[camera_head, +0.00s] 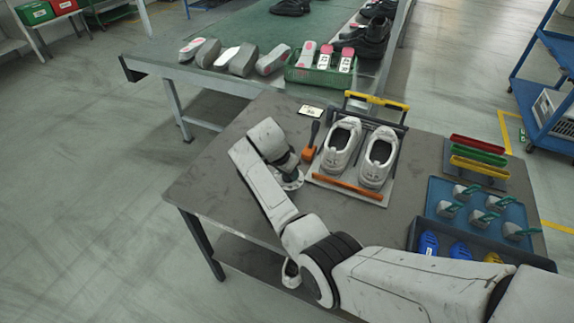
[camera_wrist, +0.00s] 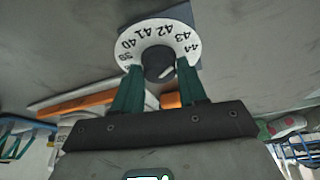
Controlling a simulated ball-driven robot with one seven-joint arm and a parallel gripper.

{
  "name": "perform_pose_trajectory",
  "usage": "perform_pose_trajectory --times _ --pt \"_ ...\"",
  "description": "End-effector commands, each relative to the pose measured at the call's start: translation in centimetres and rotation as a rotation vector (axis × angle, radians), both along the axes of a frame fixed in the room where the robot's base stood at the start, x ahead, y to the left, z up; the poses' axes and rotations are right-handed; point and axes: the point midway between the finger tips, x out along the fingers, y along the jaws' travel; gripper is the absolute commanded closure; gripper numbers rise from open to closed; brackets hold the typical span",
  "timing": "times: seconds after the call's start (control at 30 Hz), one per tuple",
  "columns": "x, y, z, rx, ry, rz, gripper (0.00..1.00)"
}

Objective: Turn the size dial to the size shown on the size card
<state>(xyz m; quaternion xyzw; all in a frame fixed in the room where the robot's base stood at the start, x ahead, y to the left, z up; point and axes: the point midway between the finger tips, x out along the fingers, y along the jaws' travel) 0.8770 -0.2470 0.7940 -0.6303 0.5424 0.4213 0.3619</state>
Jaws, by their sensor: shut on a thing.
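The size dial (camera_wrist: 126,50) is a white ring with black numbers around a dark knob (camera_wrist: 159,62) in the wrist view. Numbers from about 39 to 44 can be read. A light mark shows on the knob. My gripper (camera_wrist: 160,80) has its two green fingers shut on the knob, one on each side. In the head view the dial's white rim (camera_head: 292,184) shows under my gripper (camera_head: 287,168), which hides most of it. The size card (camera_head: 311,111) lies at the table's back edge; its number is too small to read surely.
Right of the dial stand an orange-based tool with a dark handle (camera_head: 311,143) and a board with two white shoes (camera_head: 340,146). An orange bar (camera_head: 347,188) lies along the board's front. A blue tray (camera_head: 480,213) is farther right. The table left of my arm is clear.

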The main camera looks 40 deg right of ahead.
Motion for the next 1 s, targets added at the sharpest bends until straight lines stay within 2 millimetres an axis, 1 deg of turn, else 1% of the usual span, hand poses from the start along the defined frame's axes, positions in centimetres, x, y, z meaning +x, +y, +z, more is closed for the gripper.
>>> perform_pose_trajectory --times 0.03,1.0 --pt "-0.12 -0.07 0.42 -0.001 0.000 0.044 0.89" --pt "-0.48 -0.51 0.29 0.000 -0.003 0.961 0.89"
